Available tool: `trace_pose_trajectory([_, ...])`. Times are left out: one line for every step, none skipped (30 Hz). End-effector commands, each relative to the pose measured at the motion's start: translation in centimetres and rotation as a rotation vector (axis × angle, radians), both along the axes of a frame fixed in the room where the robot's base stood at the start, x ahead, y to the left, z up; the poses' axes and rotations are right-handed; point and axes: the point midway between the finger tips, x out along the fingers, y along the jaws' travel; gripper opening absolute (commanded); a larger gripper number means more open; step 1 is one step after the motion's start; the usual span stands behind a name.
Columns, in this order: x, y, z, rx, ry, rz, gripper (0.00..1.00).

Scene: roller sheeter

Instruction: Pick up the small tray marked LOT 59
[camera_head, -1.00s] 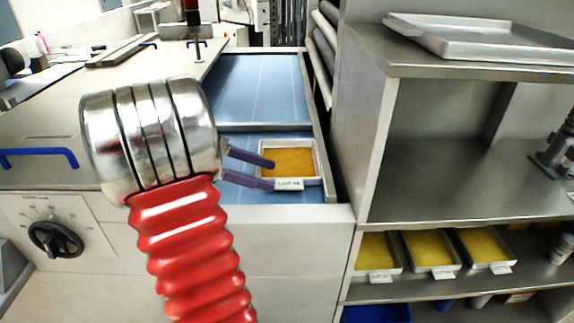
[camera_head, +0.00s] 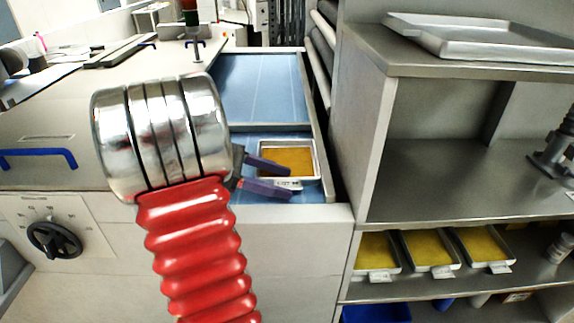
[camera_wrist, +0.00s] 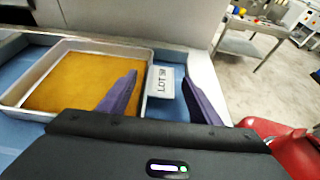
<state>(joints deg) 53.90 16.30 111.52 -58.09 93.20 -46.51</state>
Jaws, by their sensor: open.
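A small metal tray (camera_head: 317,163) with a yellow-orange filling sits on the blue belt at its near end. A white tag (camera_wrist: 160,81) on its near wall reads LOT 59 in the wrist view, though the last digit is blurred. My gripper (camera_head: 289,182) is open at the tray's near wall. In the wrist view, one finger (camera_wrist: 118,93) overlaps the tray's inside and the other (camera_wrist: 203,97) lies beyond the tag. The tag and wall show between them. I cannot tell whether the fingers touch the tray.
Several similar yellow-filled trays (camera_head: 430,250) with tags stand on a low shelf at right. A large empty metal tray (camera_head: 480,40) lies on the top shelf. The belt (camera_head: 262,90) behind the small tray is clear, with metal side rails. A dial (camera_head: 55,240) is at left.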

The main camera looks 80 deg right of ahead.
Motion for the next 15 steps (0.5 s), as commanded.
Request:
trace_pose_trajectory([-0.7,0.0,-0.3,0.001,0.000,-0.004,0.58])
trace_pose_trajectory([-1.1,-0.1,-0.5,0.001,0.000,-0.004,0.58])
trace_pose_trajectory([-1.5,-0.2,-0.7,0.001,0.000,-0.003,0.58])
trace_pose_trajectory([-1.8,-0.3,-0.8,0.001,0.000,-0.002,0.58])
trace_pose_trajectory([-2.0,-0.4,-0.9,0.001,0.001,-0.002,0.58])
trace_pose_trajectory([-2.3,-0.4,-1.0,0.000,0.001,-0.001,0.58])
trace_pose_trajectory([-2.4,-0.5,-1.0,0.000,0.000,-0.001,0.58])
trace_pose_trajectory([-2.4,-0.5,-1.1,0.000,0.000,0.000,0.58])
trace_pose_trajectory([-2.4,-0.5,-1.1,0.000,0.000,0.000,0.58])
trace_pose_trajectory([-2.4,-0.5,-1.1,0.000,0.000,0.000,0.58])
trace_pose_trajectory([-2.4,-0.5,-1.1,0.000,0.000,0.001,0.58])
trace_pose_trajectory([-2.4,-0.5,-1.1,0.000,0.000,0.001,0.58])
trace_pose_trajectory([-2.4,-0.5,-1.1,0.000,0.000,0.001,0.58])
trace_pose_trajectory([-2.4,-0.5,-1.1,0.000,0.000,0.001,0.58])
trace_pose_trajectory([-2.4,-0.5,-1.1,0.001,0.000,0.001,0.58])
